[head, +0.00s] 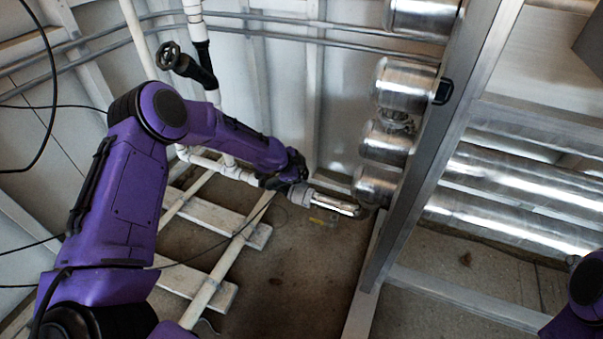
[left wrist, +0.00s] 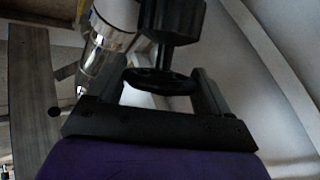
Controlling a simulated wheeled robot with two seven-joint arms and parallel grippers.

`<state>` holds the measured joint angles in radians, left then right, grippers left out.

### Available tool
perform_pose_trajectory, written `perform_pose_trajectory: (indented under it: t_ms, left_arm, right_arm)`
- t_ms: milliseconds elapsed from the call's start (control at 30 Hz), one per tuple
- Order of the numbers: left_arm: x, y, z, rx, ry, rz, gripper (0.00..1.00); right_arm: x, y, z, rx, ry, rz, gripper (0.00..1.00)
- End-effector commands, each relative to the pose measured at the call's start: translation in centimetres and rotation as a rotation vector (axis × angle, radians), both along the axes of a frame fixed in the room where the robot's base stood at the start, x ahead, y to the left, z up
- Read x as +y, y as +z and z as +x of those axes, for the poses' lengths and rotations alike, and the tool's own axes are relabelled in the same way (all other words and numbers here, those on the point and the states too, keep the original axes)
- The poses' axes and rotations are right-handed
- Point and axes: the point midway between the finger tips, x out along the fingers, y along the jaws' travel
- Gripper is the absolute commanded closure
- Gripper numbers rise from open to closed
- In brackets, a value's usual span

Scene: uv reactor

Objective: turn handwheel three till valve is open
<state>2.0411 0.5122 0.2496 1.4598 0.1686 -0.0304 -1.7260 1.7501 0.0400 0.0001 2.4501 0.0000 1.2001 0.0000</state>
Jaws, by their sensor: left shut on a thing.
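My left gripper (head: 293,183) is at the end of the purple arm, by the lower white pipe and its metal end. In the left wrist view, the fingers of my left gripper (left wrist: 162,82) stand on both sides of a black handwheel (left wrist: 165,84) and are shut on it. A black valve body (left wrist: 172,18) joins the handwheel beyond the fingers. In the head view this wheel is hidden by the gripper and wrist. How far the valve is turned cannot be told. My right gripper is not in view.
Another black handwheel (head: 168,56) sits on a black valve at the upper left. A white pipe (head: 195,160) runs behind my left arm. Shiny metal cylinders (head: 377,185) and a grey metal frame (head: 440,140) stand to the right. Concrete floor (head: 290,270) is open below the gripper.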

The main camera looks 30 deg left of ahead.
Motion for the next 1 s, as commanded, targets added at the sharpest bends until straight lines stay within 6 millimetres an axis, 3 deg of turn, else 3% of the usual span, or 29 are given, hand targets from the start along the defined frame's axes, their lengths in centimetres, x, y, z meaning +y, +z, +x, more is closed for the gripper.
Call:
perform_pose_trajectory:
  t_ms: [700, 733, 1000]
  left_arm:
    - [0.07, -0.05, -0.01, -0.061, 0.064, 0.004, 0.51]
    - [0.07, -0.05, -0.01, -0.061, 0.064, 0.004, 0.15]
    - [0.01, 0.02, 0.00, -0.061, 0.062, 0.004, 0.15]
  right_arm:
    - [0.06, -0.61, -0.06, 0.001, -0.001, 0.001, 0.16]
    - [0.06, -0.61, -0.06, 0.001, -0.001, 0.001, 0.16]
    - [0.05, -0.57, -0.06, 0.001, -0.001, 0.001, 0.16]
